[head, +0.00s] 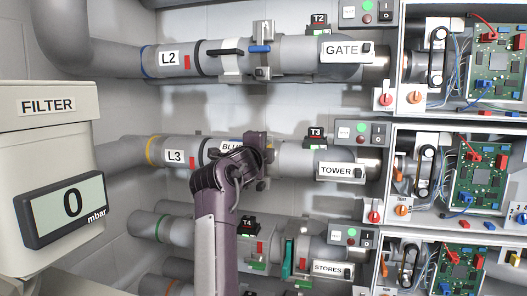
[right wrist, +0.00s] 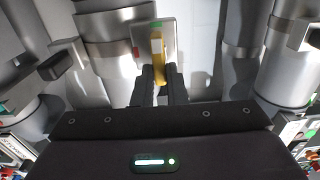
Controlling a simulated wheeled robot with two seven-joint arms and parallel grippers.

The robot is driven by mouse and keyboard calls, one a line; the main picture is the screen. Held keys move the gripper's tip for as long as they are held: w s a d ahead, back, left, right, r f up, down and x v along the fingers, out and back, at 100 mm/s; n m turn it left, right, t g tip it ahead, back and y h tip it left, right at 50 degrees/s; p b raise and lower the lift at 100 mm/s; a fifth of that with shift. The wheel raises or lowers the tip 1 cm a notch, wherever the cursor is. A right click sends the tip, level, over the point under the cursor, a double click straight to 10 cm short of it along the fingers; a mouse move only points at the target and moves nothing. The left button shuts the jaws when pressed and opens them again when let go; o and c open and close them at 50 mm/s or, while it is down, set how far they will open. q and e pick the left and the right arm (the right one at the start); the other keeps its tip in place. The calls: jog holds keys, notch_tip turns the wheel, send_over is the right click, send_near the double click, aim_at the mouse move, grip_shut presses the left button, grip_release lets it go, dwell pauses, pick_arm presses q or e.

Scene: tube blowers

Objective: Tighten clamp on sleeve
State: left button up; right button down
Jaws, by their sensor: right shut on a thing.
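My right gripper (right wrist: 160,85) is shut on a yellow lever (right wrist: 157,58) in the right wrist view. The lever stands in front of a pale plate (right wrist: 169,38) with a green mark at its top and a red mark at its left edge. A grey pipe (right wrist: 105,30) runs beside the plate. In the head view my right gripper (head: 257,155) is at the L3 line (head: 178,152), between its label and the TOWER blower (head: 300,160). It covers most of the sleeve and clamp there; how tight the clamp sits cannot be told. My left gripper is not in view.
The L2 line (head: 170,60) with a blue clamp lever (head: 260,48) runs above. The STORES line (head: 318,255) with a teal part runs below. Open cabinets with circuit boards (head: 480,165) stand at the right. The FILTER box (head: 45,140) with a 0 mbar display stands at the left.

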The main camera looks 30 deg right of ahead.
jog(key=shift+f, duration=0.1)
jog(key=c, duration=1.5)
grip_release()
jog(key=shift+o, duration=0.2)
